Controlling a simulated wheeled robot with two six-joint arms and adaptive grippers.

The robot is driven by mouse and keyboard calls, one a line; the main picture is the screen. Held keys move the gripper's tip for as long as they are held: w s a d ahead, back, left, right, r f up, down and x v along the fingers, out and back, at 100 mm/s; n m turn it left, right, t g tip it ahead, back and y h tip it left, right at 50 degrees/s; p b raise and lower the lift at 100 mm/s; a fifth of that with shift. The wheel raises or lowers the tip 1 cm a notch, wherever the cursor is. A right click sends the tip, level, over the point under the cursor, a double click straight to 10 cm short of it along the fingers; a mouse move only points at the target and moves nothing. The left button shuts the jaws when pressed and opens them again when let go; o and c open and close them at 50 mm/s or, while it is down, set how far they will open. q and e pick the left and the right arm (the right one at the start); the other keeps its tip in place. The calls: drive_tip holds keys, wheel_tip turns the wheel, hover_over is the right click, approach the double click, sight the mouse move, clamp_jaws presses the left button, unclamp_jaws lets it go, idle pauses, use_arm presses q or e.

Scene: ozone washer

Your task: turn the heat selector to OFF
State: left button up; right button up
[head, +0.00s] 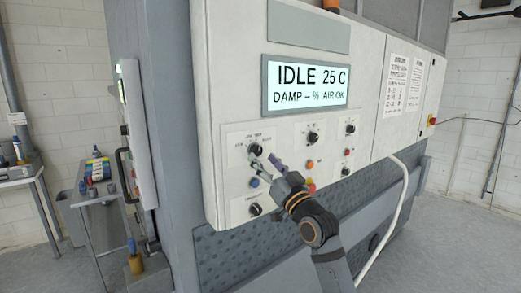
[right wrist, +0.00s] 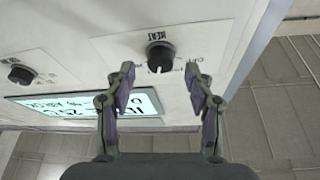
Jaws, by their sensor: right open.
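The heat selector is a round black knob (head: 255,149) at the upper left of the white control plate, with small position labels around it. The right wrist view shows it (right wrist: 160,56) beside the word HEAT, ahead of the fingers. My right gripper (head: 269,162) is open and empty, just below and in front of the knob in the head view. In the right wrist view its two fingers (right wrist: 160,74) stand apart, one to each side of the knob's line, and do not visibly touch it. My left gripper is not in view.
A display (head: 305,83) above the knobs reads IDLE 25 C, DAMP – % AIR OK. Other knobs (head: 313,137) and a blue button (head: 254,183) sit close by on the plate. A white hose (head: 385,225) hangs at the right. A side table (head: 100,195) stands left.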

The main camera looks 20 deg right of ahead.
sight(256, 150)
drive_tip(key=shift+p+x, duration=0.3)
drive_tip(key=shift+x, duration=0.95)
